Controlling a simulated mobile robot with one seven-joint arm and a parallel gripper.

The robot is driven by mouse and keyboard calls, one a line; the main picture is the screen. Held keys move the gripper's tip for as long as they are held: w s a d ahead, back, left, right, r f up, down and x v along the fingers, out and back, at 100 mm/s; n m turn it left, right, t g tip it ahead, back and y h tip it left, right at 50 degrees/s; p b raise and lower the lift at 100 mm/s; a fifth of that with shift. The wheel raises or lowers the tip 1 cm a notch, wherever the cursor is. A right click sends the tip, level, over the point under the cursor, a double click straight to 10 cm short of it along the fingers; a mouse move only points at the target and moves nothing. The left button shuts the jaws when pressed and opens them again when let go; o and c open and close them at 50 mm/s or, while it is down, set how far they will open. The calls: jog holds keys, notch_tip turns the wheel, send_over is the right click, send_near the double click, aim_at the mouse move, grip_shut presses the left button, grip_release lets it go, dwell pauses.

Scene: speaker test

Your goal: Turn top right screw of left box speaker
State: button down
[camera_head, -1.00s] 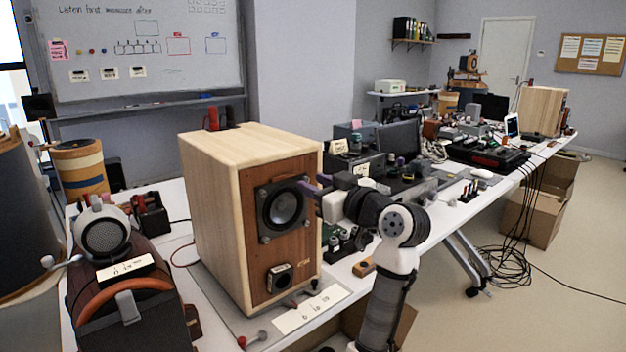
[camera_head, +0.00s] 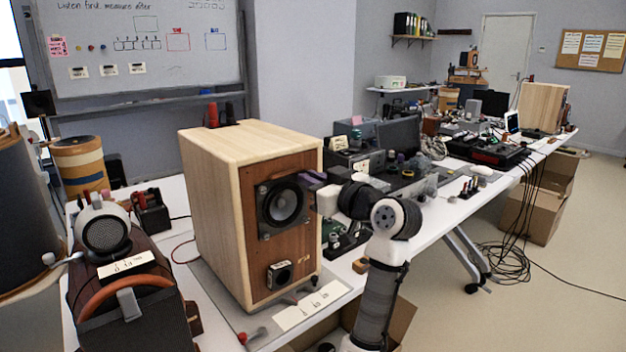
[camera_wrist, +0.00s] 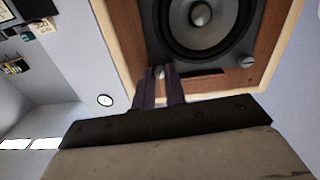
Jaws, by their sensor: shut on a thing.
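The left box speaker (camera_head: 215,205) stands upright on a grey mat on the table. It has pale wood sides and a brown front with a round driver (camera_head: 284,205) in a dark square plate. My gripper (camera_head: 309,180) is at the upper right corner of this plate. In the wrist view my gripper (camera_wrist: 160,84) has its dark fingers shut on the top right screw (camera_wrist: 160,72), whose small silver head shows between the tips. Another screw (camera_wrist: 247,62) shows at a neighbouring corner of the plate. The slot and turn of the held screw are too small to tell.
A handled case with a round grey device (camera_head: 105,235) stands left of the speaker. A label card (camera_head: 312,305) and a red-ended tool (camera_head: 252,336) lie in front. Equipment (camera_head: 400,165) crowds the table behind my arm. Another box speaker (camera_head: 541,107) stands far right.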

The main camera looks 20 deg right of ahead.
jog(key=shift+d+m+p, duration=0.1)
jog(key=shift+m+p, duration=5.8)
jog(key=shift+m, duration=1.2)
jog(key=c, duration=1.5)
grip_release()
jog(key=shift+o, duration=0.2)
